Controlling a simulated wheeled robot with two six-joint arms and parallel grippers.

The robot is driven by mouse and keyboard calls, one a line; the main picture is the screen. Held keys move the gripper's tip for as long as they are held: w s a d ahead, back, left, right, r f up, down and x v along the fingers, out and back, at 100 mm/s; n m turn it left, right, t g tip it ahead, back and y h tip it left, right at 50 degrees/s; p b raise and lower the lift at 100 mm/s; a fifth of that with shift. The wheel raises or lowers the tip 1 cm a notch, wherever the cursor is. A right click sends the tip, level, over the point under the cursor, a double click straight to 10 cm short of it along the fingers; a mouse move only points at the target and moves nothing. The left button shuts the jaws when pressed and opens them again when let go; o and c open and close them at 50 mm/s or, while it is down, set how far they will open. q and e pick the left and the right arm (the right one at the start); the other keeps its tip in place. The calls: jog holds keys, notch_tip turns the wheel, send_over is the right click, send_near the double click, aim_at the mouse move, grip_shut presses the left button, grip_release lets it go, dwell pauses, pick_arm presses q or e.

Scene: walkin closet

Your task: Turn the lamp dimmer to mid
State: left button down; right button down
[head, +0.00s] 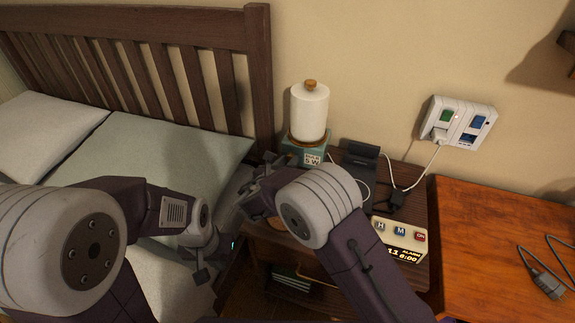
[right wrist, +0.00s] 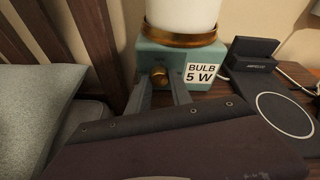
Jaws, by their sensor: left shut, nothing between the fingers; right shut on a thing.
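The lamp (head: 310,108) has a white cylindrical shade with a small wooden top, over a brass ring and a teal box base (head: 305,142). It stands upright at the back left of the nightstand. In the right wrist view the base (right wrist: 207,50) carries a "BULB 5 W" label, and the round brass dimmer knob (right wrist: 158,76) is on its front. My right gripper (right wrist: 160,88) is shut on the knob, one finger on each side. In the head view my right gripper (head: 272,162) hides the knob. My left gripper (head: 201,268) is shut and empty, low beside the bed.
A dark charging stand (head: 360,160) is right of the lamp, and an alarm clock (head: 399,240) is at the nightstand's front right. A wall outlet (head: 459,122) holds a plug with a white cable. An orange wooden top (head: 490,225) is at right, and the bed's pillow (head: 150,155) at left.

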jog(key=shift+m+b, duration=0.3)
jog(key=shift+b, duration=0.05)
dwell(0.3)
jog(key=c, duration=1.1)
grip_release()
jog(key=shift+c, duration=0.2)
jog(key=p+v, duration=0.2)
jog(key=v, duration=0.6)
jog(key=shift+s+r+p, duration=0.2)
jog(key=shift+p, duration=0.2)
jog(key=shift+s, duration=0.3)
